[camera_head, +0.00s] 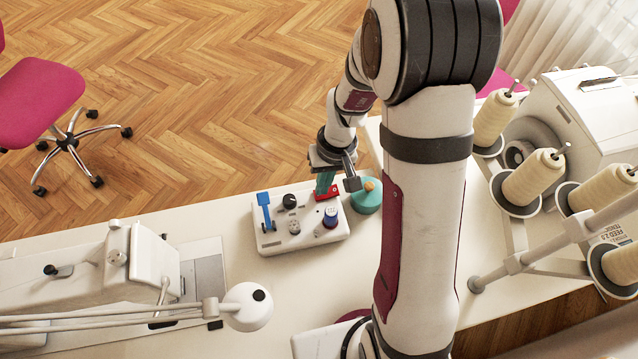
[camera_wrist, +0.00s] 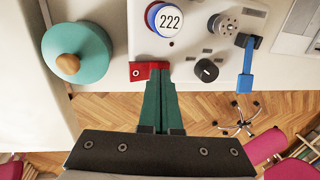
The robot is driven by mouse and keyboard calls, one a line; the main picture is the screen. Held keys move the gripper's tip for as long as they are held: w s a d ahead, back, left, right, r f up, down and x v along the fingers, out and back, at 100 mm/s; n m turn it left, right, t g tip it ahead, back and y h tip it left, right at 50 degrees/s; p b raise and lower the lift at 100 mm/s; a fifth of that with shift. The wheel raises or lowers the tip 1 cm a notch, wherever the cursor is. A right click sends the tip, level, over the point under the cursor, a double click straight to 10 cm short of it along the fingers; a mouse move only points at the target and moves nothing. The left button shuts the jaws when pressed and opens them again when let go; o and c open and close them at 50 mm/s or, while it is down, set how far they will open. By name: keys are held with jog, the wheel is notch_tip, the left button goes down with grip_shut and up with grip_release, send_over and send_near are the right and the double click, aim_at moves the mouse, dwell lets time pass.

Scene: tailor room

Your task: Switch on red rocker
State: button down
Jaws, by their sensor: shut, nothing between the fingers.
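The red rocker (camera_head: 334,188) sits at the far right corner of a white control box (camera_head: 268,240). In the wrist view the red rocker (camera_wrist: 138,74) shows partly, with a white ring mark on its left part. My gripper (camera_head: 325,188) is shut and empty, with its green fingers over the rocker. In the wrist view the green fingertips (camera_wrist: 158,72) overlap the rocker's right part and hide some of it. I cannot tell whether they touch it.
The box also carries a blue lever (camera_head: 265,212), a black knob (camera_head: 290,201), a grey dial (camera_head: 294,227) and a blue-and-white button (camera_wrist: 168,20). A teal round object (camera_head: 367,196) with a wooden top stands close right of the box. Thread cones (camera_head: 535,175) stand farther right.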

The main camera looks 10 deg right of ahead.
aim_at(315, 196)
jog(key=shift+d+r, duration=0.1)
jog(key=shift+d, duration=0.1)
notch_tip(315, 196, up, 14)
jog(key=a, duration=0.2)
dwell(0.3)
jog(key=shift+a, duration=0.1)
jog(key=s+a+r+m, duration=0.1)
jog(key=s+m, duration=0.4)
jog(key=s, duration=1.5)
jog(key=shift+s+r+m, duration=0.15)
jog(key=shift+r+m, duration=0.15)
jog(key=shift+r, duration=0.2)
